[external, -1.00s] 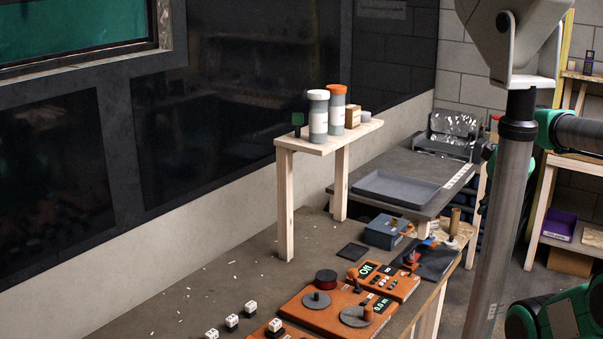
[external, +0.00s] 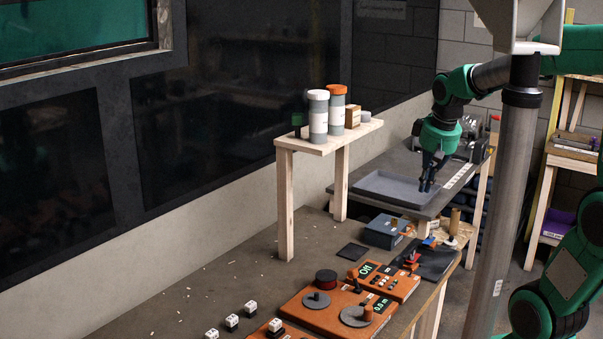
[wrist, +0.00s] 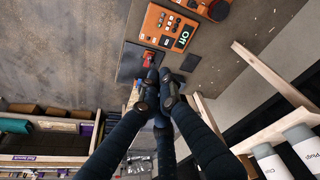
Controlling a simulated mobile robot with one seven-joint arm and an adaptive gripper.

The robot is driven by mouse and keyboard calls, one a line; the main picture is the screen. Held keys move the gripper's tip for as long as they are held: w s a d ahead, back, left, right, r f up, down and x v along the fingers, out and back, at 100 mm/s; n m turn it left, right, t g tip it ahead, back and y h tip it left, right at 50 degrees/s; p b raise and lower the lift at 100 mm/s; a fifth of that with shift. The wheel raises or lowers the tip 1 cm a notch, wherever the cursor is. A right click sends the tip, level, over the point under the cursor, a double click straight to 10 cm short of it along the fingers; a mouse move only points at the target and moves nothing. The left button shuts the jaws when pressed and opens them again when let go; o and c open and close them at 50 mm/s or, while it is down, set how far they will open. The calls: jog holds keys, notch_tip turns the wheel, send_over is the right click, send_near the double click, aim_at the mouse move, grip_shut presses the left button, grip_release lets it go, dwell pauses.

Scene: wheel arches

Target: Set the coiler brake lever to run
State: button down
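My gripper (external: 427,187) points down over the grey tray on the far bench in the external view. Its two dark fingers lie together, with nothing seen between them; they also show in the wrist view (wrist: 159,77). An orange coiler panel (external: 325,310) with round discs and an "8.0 m" display sits on the near bench. Beside it is a smaller orange panel with an "Off" display (external: 367,269), also in the wrist view (wrist: 183,37). A red lever-like part (external: 412,258) stands on a black plate. I cannot tell which part is the brake lever, or its setting.
A wooden shelf (external: 318,149) holding capped bottles stands on the bench left of my arm. A blue-grey box (external: 384,231) sits between the panels and the far bench. A grey tray (external: 372,197) lies under my gripper.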

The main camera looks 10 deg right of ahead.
jog(key=w+a+f+n+g+p, duration=0.1)
jog(key=w+a+f+p, duration=0.15)
jog(key=w+a, duration=0.3)
jog(key=n+g+h+p, duration=0.1)
jog(key=n+g+p, duration=0.1)
jog(key=n+p, duration=0.2)
send_over(331, 273)
notch_tip(331, 273, down, 17)
jog(key=shift+w+a+f, duration=0.2)
jog(key=shift+a+f, duration=0.05)
jog(key=shift+a, duration=0.05)
jog(key=shift+f, duration=0.1)
jog(key=f, duration=0.5)
jog(key=f+b, duration=0.1)
jog(key=f, duration=0.3)
jog(key=shift+s+d+f, duration=0.2)
jog(key=shift+f, duration=0.2)
jog(key=shift+s+d+r, duration=0.35)
jog(key=shift+s+d, duration=0.3)
jog(key=shift+s+d+r, duration=0.35)
jog(key=shift+s+d, duration=0.3)
